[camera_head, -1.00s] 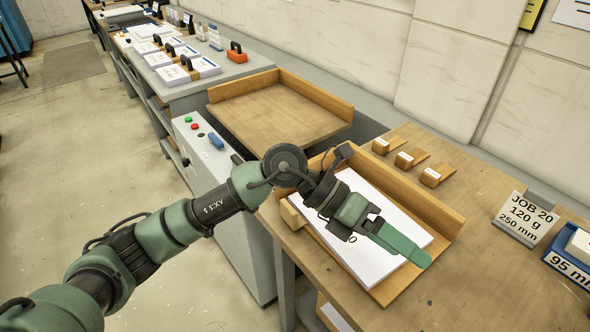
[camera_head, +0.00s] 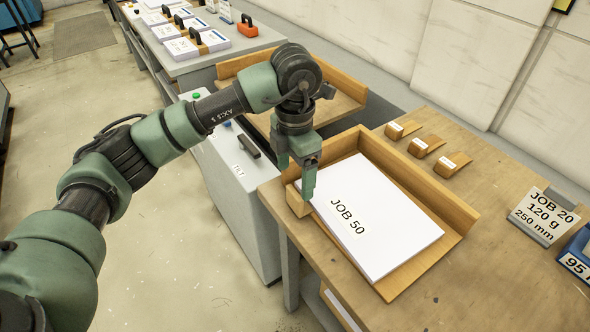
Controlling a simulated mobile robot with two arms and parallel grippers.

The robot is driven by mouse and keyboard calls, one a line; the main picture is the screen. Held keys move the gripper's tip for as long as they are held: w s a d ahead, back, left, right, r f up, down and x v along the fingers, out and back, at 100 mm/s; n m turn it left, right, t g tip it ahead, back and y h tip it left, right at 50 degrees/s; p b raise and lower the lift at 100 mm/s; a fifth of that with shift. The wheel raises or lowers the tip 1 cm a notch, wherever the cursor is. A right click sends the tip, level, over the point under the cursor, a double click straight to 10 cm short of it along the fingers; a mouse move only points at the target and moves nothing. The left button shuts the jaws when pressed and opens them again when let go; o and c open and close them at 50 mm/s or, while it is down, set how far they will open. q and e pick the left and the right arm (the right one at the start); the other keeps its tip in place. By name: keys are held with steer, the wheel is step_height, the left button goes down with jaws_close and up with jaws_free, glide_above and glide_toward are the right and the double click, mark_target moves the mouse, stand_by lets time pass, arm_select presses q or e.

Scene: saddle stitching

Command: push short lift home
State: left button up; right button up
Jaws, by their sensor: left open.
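A white paper stack (camera_head: 385,235) labelled JOB 50 lies flat in a wooden tray (camera_head: 440,192) with raised walls along its back and right sides. A small wooden block (camera_head: 297,202) stands at the tray's left edge, beside the stack's left corner. My left gripper (camera_head: 298,176) points down, open and empty, over the left end of the stack, close to the block. I cannot tell whether its fingertip touches the paper or the block. My right gripper is not in view.
Several small wooden wedges (camera_head: 425,147) with labels lie behind the tray. A JOB 20 sign (camera_head: 543,213) and a blue bin (camera_head: 575,262) stand at the right. A grey cabinet (camera_head: 225,190) and another wooden tray (camera_head: 347,82) lie behind my arm.

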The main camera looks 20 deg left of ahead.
mark_target(295, 192)
arm_select(q)
step_height(295, 192, down, 7)
steer(key=shift+f+p, duration=0.15)
steer(key=shift+p, duration=0.7)
jaws_close()
